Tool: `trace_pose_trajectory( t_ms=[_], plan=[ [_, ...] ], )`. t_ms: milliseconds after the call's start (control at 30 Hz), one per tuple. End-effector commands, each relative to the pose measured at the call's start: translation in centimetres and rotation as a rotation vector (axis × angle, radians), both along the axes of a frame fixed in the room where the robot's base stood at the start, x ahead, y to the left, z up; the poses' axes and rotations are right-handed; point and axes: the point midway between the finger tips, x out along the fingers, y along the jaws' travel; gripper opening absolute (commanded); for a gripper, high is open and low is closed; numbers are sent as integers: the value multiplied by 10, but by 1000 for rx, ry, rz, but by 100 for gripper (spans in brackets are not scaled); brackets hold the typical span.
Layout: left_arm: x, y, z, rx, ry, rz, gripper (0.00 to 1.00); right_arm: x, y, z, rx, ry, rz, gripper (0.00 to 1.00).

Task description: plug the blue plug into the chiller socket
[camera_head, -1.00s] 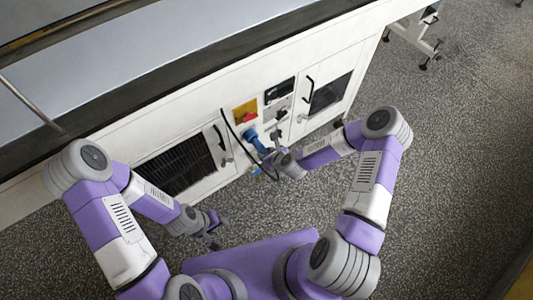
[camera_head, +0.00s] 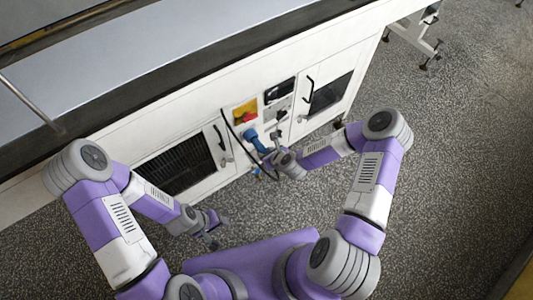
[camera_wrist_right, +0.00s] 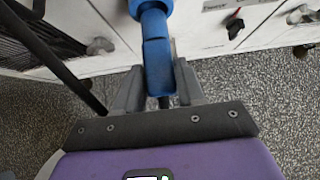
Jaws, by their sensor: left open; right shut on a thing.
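The blue plug (camera_wrist_right: 158,55) is between the fingers of my right gripper (camera_wrist_right: 160,88) in the right wrist view. Its far end meets a wider round blue part (camera_wrist_right: 150,8) at the top edge, which looks like the chiller socket. In the head view the plug (camera_head: 261,148) lies close to the blue socket (camera_head: 249,133) on the white cabinet front, with my right gripper (camera_head: 270,156) behind it. I cannot tell how deep the plug sits in the socket. My left gripper (camera_head: 212,232) is open and empty, low and away from the cabinet.
A yellow panel with a red switch (camera_head: 244,113) sits above the socket. A black cable (camera_head: 229,128) loops down beside it. Vented doors with handles flank it, the left grille (camera_head: 180,165) and the right window (camera_head: 330,93). Speckled floor (camera_head: 450,170) is clear at the right.

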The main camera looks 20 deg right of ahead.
Motion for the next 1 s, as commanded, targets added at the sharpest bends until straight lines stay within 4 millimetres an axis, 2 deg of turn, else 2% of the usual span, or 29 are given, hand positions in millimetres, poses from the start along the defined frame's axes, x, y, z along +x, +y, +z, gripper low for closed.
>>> trace_pose_trajectory(
  t_ms=[1000],
  plan=[
    [0, 0, -1, 0, 0, 0, 43, 25, 9, 1, 0, -4, 1, 0]
  ],
)
